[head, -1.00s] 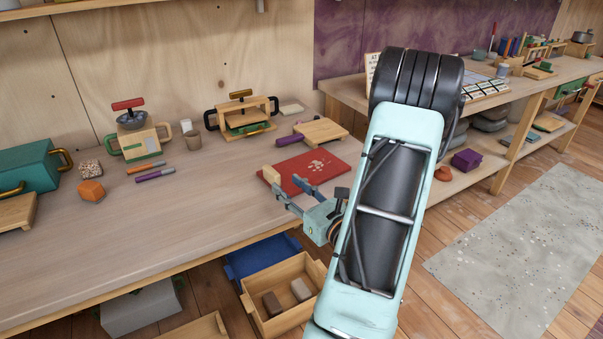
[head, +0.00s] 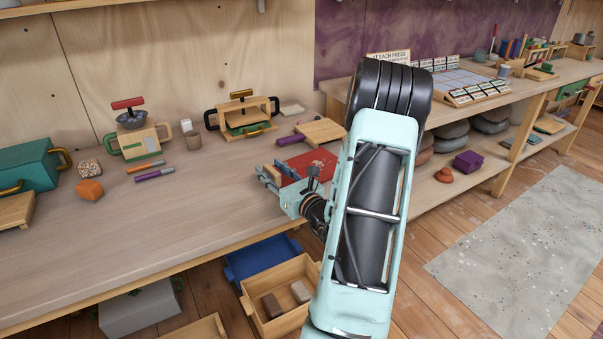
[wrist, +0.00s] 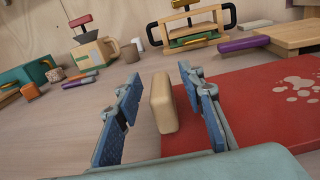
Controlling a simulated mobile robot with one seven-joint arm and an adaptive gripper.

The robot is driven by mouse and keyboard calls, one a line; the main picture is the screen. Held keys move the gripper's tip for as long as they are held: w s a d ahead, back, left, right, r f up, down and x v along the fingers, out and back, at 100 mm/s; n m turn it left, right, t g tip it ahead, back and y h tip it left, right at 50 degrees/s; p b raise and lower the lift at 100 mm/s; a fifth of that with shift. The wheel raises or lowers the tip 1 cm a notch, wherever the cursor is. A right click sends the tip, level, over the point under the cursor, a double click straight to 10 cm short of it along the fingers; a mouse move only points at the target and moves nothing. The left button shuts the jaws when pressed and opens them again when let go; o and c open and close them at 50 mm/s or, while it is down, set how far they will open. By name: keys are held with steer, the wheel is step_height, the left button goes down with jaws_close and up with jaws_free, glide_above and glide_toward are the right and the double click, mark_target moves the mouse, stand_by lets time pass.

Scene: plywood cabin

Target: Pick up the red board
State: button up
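The red board (head: 322,160) lies flat on the workbench, with pale blotches on its top; it also shows at the right of the wrist view (wrist: 262,105). A pale wooden block (wrist: 162,104), like a handle, stands at the board's left edge. My gripper (head: 268,177) is low over the bench at the board's near left side. In the wrist view my gripper (wrist: 157,85) is open, its blue fingers on either side of the pale block with gaps showing. The right finger covers part of the board's left edge. My arm hides the board's right part in the head view.
Behind the board are a purple-handled wooden board (head: 321,131) and a wooden press (head: 242,116). An open crate (head: 279,292) sits below the front edge.

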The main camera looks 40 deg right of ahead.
steer(key=shift+c, duration=0.3)
jaws_close()
steer(key=shift+r, duration=0.1)
